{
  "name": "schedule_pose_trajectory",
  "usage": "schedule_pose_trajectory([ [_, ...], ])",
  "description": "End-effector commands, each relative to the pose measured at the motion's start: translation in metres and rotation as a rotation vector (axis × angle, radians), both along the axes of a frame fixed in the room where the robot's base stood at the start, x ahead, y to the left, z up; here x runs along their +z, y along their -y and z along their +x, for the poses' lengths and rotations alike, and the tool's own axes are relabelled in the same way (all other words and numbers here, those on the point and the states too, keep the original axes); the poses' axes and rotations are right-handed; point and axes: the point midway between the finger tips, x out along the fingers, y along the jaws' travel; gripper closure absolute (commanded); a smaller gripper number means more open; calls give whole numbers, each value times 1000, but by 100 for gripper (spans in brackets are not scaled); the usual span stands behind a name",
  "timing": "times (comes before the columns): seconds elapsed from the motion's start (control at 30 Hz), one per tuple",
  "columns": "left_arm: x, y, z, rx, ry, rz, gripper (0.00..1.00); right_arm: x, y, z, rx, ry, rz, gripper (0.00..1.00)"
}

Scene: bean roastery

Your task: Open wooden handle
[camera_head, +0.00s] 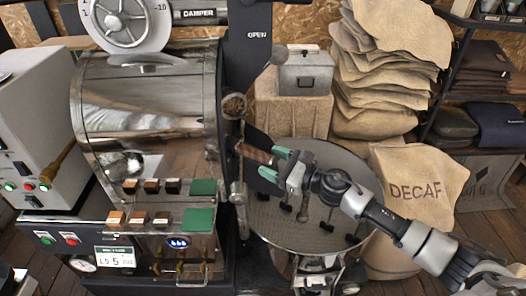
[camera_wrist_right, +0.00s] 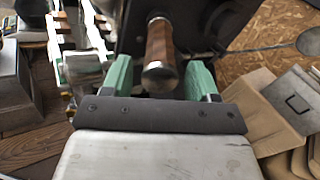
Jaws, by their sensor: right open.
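The wooden handle (camera_head: 254,154) is a brown grip sticking out from the dark front of the roaster, above the round cooling tray. My right gripper (camera_head: 272,164) reaches it from the right, with its green fingertips close to the handle's free end. In the right wrist view the handle (camera_wrist_right: 160,50) shows end-on between the two green fingers, with a gap on each side. The right gripper is open, and the handle's end lies between the fingers. My left gripper is not in view.
The round perforated cooling tray (camera_head: 312,226) lies below my right arm. A steel drum (camera_head: 150,95) and a button panel stand left. Stacked burlap sacks (camera_head: 388,70) and a DECAF sack (camera_head: 415,190) stand right. A grey metal box (camera_head: 305,72) sits behind the handle.

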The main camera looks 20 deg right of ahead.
Motion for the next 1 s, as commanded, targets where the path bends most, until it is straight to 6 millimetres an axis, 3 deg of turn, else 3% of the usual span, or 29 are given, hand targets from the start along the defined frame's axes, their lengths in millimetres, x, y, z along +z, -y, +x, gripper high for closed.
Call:
schedule_pose_trajectory([
  [0.2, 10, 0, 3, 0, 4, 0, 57, 1, -17, 19, 0, 0, 1, 41],
  [0.57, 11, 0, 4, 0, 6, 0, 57, -1, -20, 23, 1, -2, 0, 41],
  [0.93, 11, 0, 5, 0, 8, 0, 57, -1, -20, 22, 0, -1, 0, 97],
  [1.0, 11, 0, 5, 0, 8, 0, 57, -1, -20, 22, 0, -1, 0, 100],
])
